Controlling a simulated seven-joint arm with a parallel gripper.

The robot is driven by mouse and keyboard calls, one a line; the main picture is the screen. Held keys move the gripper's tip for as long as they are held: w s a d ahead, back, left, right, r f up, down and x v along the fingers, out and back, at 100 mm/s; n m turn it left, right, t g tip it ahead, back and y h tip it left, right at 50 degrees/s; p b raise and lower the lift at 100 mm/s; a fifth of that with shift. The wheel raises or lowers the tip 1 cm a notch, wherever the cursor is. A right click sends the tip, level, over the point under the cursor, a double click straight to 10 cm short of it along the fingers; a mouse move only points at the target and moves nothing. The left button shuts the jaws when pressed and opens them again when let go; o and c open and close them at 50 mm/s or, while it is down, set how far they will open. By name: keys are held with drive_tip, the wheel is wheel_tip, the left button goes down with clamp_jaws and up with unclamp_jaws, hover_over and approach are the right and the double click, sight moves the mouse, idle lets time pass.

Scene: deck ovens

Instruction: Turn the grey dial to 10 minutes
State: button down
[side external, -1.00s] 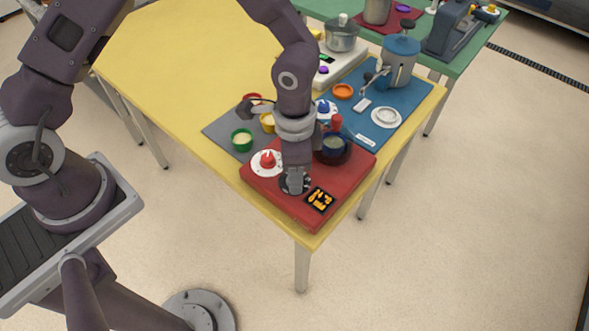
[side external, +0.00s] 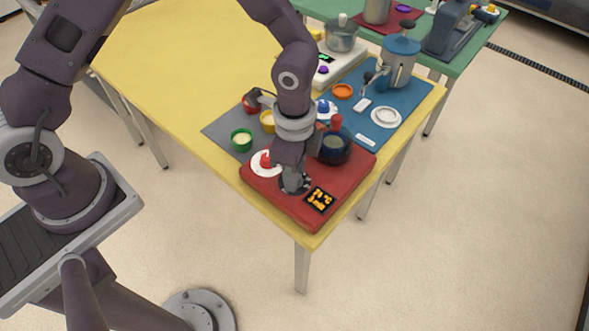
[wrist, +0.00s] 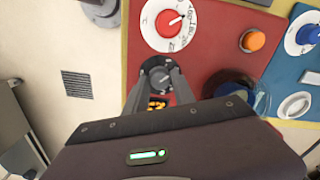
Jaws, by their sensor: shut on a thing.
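The grey dial (wrist: 158,76) sits on the red base (side external: 339,189), between a red dial and a small display. My gripper (side external: 292,187) comes down over it from above. In the wrist view my gripper's two fingers (wrist: 160,83) lie on either side of the grey dial and are shut on it. The display (side external: 320,200) is dark with orange marks, and it shows partly in the wrist view between the fingers (wrist: 157,103). I cannot read its digits. The grey dial's scale is mostly hidden by the fingers.
A red dial on a white disc (side external: 264,163) is just left of the gripper. A dark pot (side external: 336,149) stands behind it on the red base. The yellow table's far left is clear.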

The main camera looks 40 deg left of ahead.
drive_tip(key=m, duration=0.4)
drive_tip(key=shift+m, duration=0.3)
drive_tip(key=m, duration=0.4)
drive_tip(key=shift+m, duration=0.4)
drive_tip(key=c, duration=1.1)
unclamp_jaws()
drive_tip(key=shift+o, duration=0.2)
wheel_tip(320, 180, up, 7)
drive_tip(key=shift+r, duration=0.1)
